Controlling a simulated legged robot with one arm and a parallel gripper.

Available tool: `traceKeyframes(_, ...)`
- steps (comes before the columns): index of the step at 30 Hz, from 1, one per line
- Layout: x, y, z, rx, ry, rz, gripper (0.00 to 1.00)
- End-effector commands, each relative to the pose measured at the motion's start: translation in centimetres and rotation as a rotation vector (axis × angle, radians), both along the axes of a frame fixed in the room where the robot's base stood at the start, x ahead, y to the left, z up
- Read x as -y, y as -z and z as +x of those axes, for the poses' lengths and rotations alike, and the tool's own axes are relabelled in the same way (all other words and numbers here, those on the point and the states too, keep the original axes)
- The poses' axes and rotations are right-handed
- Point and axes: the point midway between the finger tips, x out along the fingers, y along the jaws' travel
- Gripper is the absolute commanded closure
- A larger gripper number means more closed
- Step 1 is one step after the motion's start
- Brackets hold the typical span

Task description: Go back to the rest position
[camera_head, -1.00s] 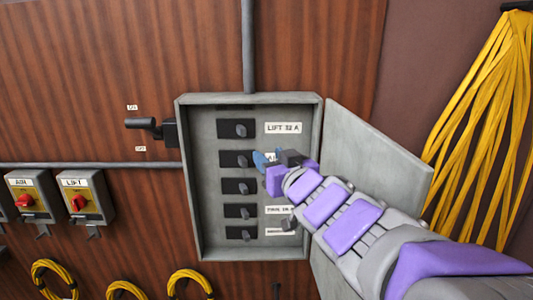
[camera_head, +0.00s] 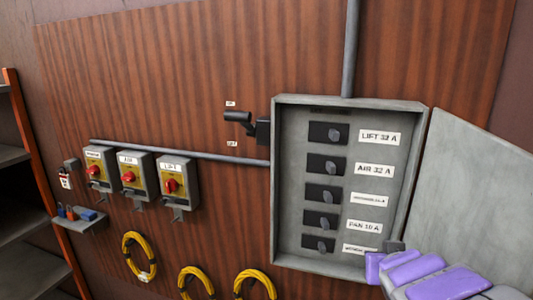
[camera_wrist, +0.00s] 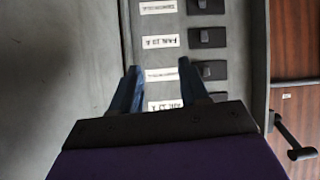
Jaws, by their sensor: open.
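My arm shows at the lower right of the head view, purple and grey, with the dark end of my gripper (camera_head: 395,247) by the lower right corner of the breaker box. In the wrist view my gripper (camera_wrist: 159,75) is open, its two blue fingers apart with nothing between them. The grey breaker box (camera_head: 290,180) stands open in the head view, with a column of black breakers such as the one labelled LIFT 32 A (camera_head: 328,134). The wrist view sees the labels upside down beyond the fingers. I cannot tell whether the fingers touch anything.
The open box door (camera_head: 470,190) is at the right. A black lever (camera_head: 238,117) sits left of the box. Several red rotary switches, including LIFT (camera_head: 171,186), are further left. A small shelf (camera_head: 82,222) and yellow cable coils (camera_head: 140,257) are below. A rack (camera_head: 25,250) stands far left.

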Motion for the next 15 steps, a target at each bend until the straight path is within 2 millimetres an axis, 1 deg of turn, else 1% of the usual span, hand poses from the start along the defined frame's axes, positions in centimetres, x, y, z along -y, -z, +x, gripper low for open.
traceKeyframes(1,-0.3,3.1,-1.7,-0.089,0.015,0.004,0.55)
traceKeyframes(2,-0.5,4.7,-2.8,-0.146,0.024,0.008,0.55)
traceKeyframes(3,-0.8,6.8,-4.4,-0.227,0.033,0.014,0.55)
traceKeyframes(5,-1.6,9.9,-7.1,-0.352,0.04,0.028,0.55)
traceKeyframes(6,-2.2,11.8,-9.1,-0.435,0.038,0.039,0.55)
traceKeyframes(8,-3.3,14.5,-12.2,-0.566,0.028,0.056,0.55)
traceKeyframes(9,-4.1,16.0,-14.2,-0.649,0.018,0.071,0.55)
traceKeyframes(11,-5.4,18.0,-17.3,-0.769,-0.006,0.092,0.55)
traceKeyframes(12,-6.3,19.0,-19.2,-0.841,-0.024,0.108,0.55)
traceKeyframes(15,-8.2,20.6,-23.2,-0.988,-0.07,0.143,0.55)
